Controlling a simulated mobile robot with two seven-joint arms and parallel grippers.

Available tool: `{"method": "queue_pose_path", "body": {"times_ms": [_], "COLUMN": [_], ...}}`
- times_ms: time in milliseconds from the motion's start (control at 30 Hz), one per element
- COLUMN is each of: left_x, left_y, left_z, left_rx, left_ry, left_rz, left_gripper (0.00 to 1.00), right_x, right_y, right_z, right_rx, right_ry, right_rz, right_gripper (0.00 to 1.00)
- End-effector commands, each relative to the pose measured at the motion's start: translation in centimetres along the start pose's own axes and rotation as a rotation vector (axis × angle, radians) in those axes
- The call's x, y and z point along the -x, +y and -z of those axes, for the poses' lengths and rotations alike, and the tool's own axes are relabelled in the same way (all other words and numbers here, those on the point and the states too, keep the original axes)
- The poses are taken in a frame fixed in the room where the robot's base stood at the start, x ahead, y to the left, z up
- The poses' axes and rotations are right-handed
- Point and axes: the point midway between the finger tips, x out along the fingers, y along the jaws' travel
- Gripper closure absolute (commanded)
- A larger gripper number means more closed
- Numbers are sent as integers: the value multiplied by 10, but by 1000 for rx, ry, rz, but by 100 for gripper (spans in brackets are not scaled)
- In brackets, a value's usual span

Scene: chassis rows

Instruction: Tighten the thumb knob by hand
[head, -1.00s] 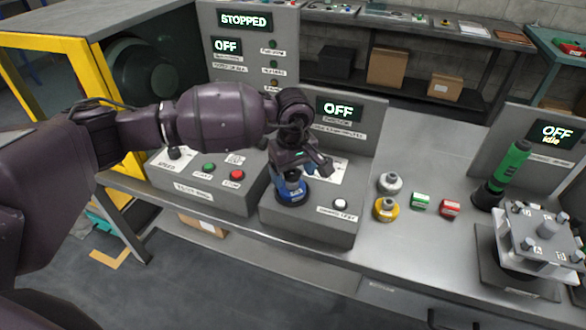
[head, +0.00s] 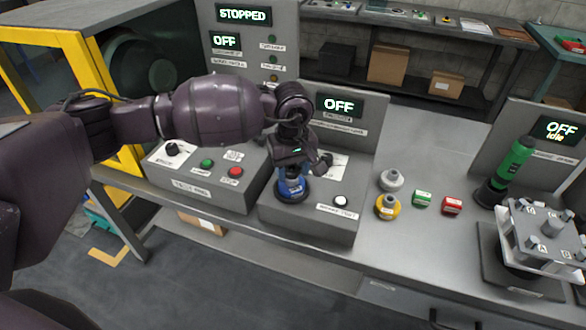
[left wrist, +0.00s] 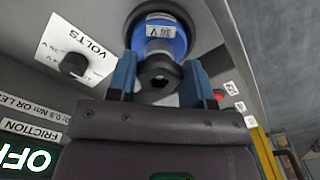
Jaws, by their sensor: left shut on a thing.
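A blue round unit with a white label (head: 292,190) stands on the grey sloping console (head: 335,224). In the left wrist view the blue unit (left wrist: 160,38) is upside down, with a dark knob (left wrist: 159,78) at its near end. My left gripper (head: 293,170) is directly above the unit in the head view. In the left wrist view its two blue fingers (left wrist: 159,84) lie on either side of the dark knob, shut on it. The hand hides most of the knob in the head view. My right gripper is not in view.
The console's display (head: 339,106) reads OFF. A white button (head: 341,201) sits right of the unit. A voltage dial (left wrist: 74,65) shows beside it. Yellow (head: 387,207) and grey (head: 391,180) round parts, green and red boxes and a green tool (head: 514,160) stand further right.

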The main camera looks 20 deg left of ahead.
Motion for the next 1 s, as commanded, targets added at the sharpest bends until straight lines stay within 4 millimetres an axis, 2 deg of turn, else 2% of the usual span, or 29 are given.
{"method": "queue_pose_path", "body": {"times_ms": [700, 1000], "left_x": [-1, 1], "left_y": [-1, -2], "left_z": [1, 1], "left_rx": [-306, -352], "left_ry": [2, 3], "left_rz": [0, -1], "left_gripper": [72, 72], "right_x": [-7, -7], "right_y": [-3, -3], "right_z": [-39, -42], "right_rx": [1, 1], "right_ry": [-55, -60], "right_rz": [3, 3], "right_gripper": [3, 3]}}
